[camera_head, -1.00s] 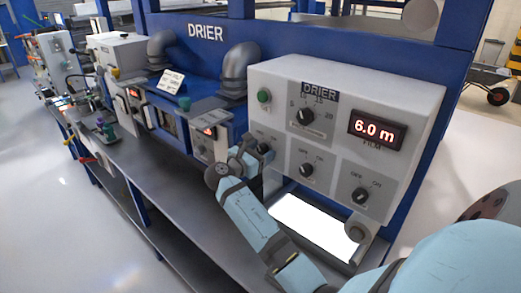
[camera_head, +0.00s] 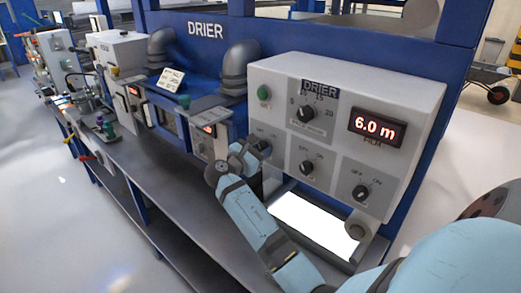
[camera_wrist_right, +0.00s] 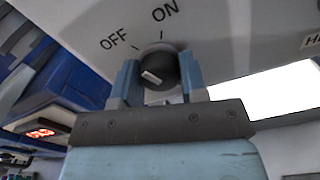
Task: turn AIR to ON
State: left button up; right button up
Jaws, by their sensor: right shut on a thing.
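The grey drier panel (camera_head: 390,95) carries several black knobs. My right gripper (camera_head: 257,150) is at the lower-left knob (camera_head: 265,147). In the right wrist view this black knob (camera_wrist_right: 158,68) sits between the two blue fingers of my right gripper (camera_wrist_right: 159,80), which is shut on it. The labels OFF and ON are printed above it, OFF to the left and ON to the upper right. A white mark shows on the knob's face. Which label it points to is hard to tell. The knob's own name is not readable. My left gripper is not in view.
Two other OFF/ON knobs, the middle one (camera_head: 306,167) and the right one (camera_head: 361,192), sit close by on the panel. A larger dial (camera_head: 306,113), a green button (camera_head: 264,92) and a red 6.0 m display (camera_head: 377,127) are above. A bright white plate (camera_head: 315,225) lies below.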

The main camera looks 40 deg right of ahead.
jog(key=m+b, duration=0.2)
jog(key=m, duration=0.3)
jog(key=shift+f+b, duration=0.15)
jog(key=shift+b, duration=0.2)
jog(key=m+b, duration=0.2)
jog(key=m, duration=0.2)
jog(key=shift+b, duration=0.3)
jog(key=shift+m+b, duration=0.45)
jog(key=shift+m, duration=0.25)
jog(key=o, duration=0.9)
jog(key=shift+a, duration=0.1)
